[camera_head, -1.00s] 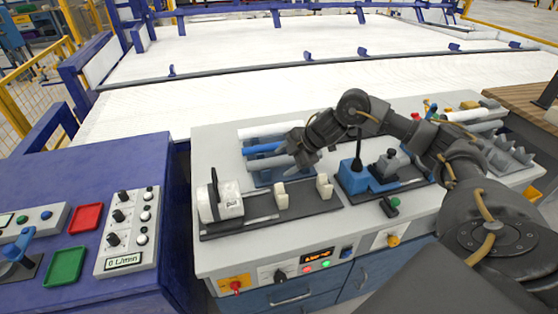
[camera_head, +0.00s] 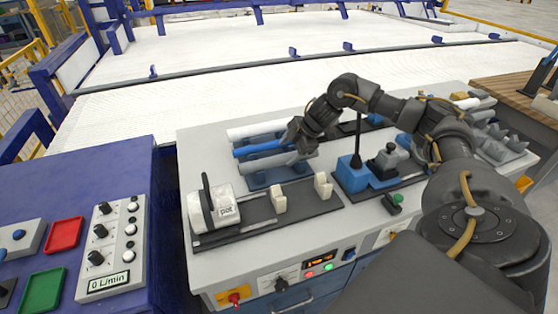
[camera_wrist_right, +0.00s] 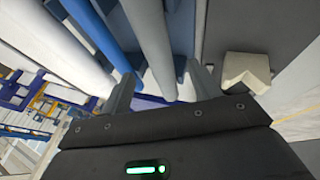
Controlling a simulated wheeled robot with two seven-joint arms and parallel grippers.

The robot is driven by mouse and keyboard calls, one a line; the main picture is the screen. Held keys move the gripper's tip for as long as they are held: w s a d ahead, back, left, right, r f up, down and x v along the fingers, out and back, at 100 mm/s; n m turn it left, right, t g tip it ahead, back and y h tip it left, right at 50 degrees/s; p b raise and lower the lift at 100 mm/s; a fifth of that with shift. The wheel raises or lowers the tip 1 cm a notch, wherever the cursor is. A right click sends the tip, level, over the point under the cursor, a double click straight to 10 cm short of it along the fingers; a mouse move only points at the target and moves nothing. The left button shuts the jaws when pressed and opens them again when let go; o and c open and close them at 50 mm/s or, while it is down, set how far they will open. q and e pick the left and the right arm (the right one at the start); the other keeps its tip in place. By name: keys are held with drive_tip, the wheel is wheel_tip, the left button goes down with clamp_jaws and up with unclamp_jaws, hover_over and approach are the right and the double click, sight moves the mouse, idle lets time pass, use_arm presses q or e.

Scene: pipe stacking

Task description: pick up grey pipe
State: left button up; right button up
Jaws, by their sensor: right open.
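The grey pipe (camera_head: 266,163) lies in a blue rack (camera_head: 258,180), in front of a blue pipe (camera_head: 258,147) and a white pipe (camera_head: 257,129). My right gripper (camera_head: 299,152) is over the right end of the rack and hides the pipe's right end. In the right wrist view the gripper (camera_wrist_right: 163,88) is open. The grey pipe (camera_wrist_right: 149,42) runs down between its two fingers, with a gap on each side. I cannot tell how far the fingertips are above the pipe. The blue pipe (camera_wrist_right: 97,36) lies to the left. My left gripper is out of view.
A pipe fixture with a white motor-like unit (camera_head: 212,208) and cream blocks (camera_head: 322,184) stands in front of the rack. A blue joystick box (camera_head: 353,174) is to the right. A blue control desk (camera_head: 60,190) is at the left.

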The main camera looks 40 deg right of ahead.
sight(283, 157)
drive_tip(key=shift+w+f, duration=0.1)
drive_tip(key=x, duration=0.3)
drive_tip(key=p+x, duration=0.1)
drive_tip(key=x, duration=0.1)
drive_tip(key=shift+d, duration=0.25)
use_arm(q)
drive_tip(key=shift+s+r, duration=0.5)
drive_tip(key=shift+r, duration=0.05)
use_arm(e)
drive_tip(key=c, duration=1.1)
